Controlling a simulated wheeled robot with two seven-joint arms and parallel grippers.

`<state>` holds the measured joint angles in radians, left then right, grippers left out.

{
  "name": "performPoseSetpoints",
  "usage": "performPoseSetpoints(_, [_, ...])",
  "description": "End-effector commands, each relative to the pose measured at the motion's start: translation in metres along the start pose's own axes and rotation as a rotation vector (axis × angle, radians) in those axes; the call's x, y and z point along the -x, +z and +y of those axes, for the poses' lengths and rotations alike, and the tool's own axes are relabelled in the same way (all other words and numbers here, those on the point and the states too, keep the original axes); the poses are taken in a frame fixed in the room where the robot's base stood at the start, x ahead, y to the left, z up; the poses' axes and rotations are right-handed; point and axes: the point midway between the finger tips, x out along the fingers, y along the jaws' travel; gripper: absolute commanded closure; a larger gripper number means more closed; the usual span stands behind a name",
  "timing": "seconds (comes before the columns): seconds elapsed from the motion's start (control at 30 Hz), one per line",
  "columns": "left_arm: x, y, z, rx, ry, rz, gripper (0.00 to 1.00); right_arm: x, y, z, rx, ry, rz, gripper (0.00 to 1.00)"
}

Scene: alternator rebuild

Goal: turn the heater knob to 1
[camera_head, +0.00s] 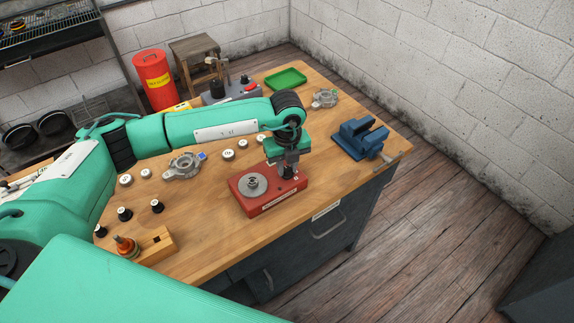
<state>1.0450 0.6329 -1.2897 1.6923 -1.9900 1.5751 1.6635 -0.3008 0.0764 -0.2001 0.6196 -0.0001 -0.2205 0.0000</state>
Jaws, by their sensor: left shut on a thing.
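The heater is a red box (264,206) with a round grey plate (252,184) on its top, near the front edge of the wooden bench. Its dark knob (288,173) is at the right rear of the top, mostly hidden under my left gripper. My left gripper (288,167) points straight down over the knob and is shut on it. The number the knob points to is too small and too covered to read. My right gripper is out of view.
A blue vise (357,139) stands right of the heater on the wooden bench (215,240). Metal housings, one (182,166) at left, small round parts and a wooden block (152,246) lie left. A green tray (286,79) is at the back. Bare bench surrounds the heater's front.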

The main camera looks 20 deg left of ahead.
Motion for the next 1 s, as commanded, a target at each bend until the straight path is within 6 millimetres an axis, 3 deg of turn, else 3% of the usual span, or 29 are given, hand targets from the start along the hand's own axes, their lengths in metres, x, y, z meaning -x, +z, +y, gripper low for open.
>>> performPoseSetpoints(0.27, [-0.005, 0.001, 0.000, -0.131, -0.001, -0.002, 1.00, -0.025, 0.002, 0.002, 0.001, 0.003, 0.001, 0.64])
performPoseSetpoints(0.67, [-0.006, 0.001, -0.001, -0.481, -0.001, -0.003, 1.00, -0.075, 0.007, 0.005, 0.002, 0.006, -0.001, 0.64])
performPoseSetpoints(0.8, [-0.005, 0.001, -0.001, -0.595, -0.002, -0.003, 1.00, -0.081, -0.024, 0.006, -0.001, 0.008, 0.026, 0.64])
performPoseSetpoints(1.0, [-0.003, 0.001, -0.001, -0.726, -0.002, -0.003, 1.00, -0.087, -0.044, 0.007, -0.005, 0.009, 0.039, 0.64])
